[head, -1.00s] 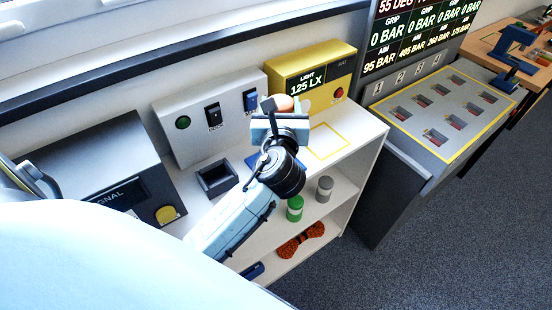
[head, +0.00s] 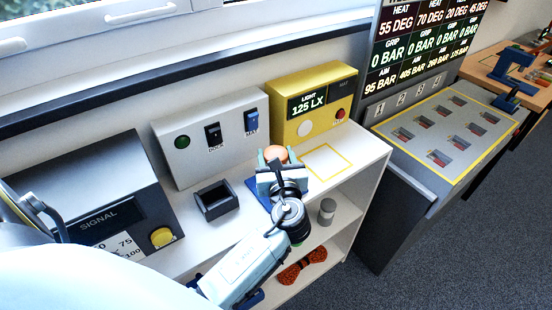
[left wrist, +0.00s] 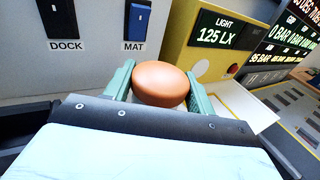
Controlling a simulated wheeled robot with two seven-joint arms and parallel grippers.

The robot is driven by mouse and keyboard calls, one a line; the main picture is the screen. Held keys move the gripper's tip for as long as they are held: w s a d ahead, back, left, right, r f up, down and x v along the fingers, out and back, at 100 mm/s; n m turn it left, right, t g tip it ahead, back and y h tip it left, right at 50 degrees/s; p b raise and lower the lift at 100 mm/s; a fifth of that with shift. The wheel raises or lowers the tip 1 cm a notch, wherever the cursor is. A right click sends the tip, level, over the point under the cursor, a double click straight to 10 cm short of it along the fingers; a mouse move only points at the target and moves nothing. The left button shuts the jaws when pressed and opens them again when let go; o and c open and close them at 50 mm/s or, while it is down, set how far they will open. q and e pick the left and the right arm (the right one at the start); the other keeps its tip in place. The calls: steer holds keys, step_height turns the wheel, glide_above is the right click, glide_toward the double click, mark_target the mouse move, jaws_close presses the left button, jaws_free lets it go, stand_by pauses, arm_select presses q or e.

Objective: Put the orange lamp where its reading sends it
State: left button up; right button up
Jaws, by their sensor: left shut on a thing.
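The orange lamp (head: 275,153) is a rounded cap held in my left gripper (head: 278,165), above the white bench top near the blue mat (head: 254,188). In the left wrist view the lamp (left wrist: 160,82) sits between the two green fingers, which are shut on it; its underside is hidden. The yellow meter (head: 286,82) behind it reads LIGHT 125 LX and has a pale round disc and a red button. A yellow-outlined square (head: 327,163) lies empty to the gripper's right. My right gripper is not in view.
A grey box (head: 177,115) with DOCK and MAT switches stands behind an empty black tray (head: 216,212). A dark SIGNAL box (head: 75,185) with a yellow button is at left. A grey canister (head: 327,207) and orange rope (head: 300,268) are on lower shelves. A slotted panel (head: 385,135) stands right.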

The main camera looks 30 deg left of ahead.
arm_select(q)
steer(key=o, duration=1.2)
steer(key=shift+f, duration=0.1)
steer(key=v, duration=1.2)
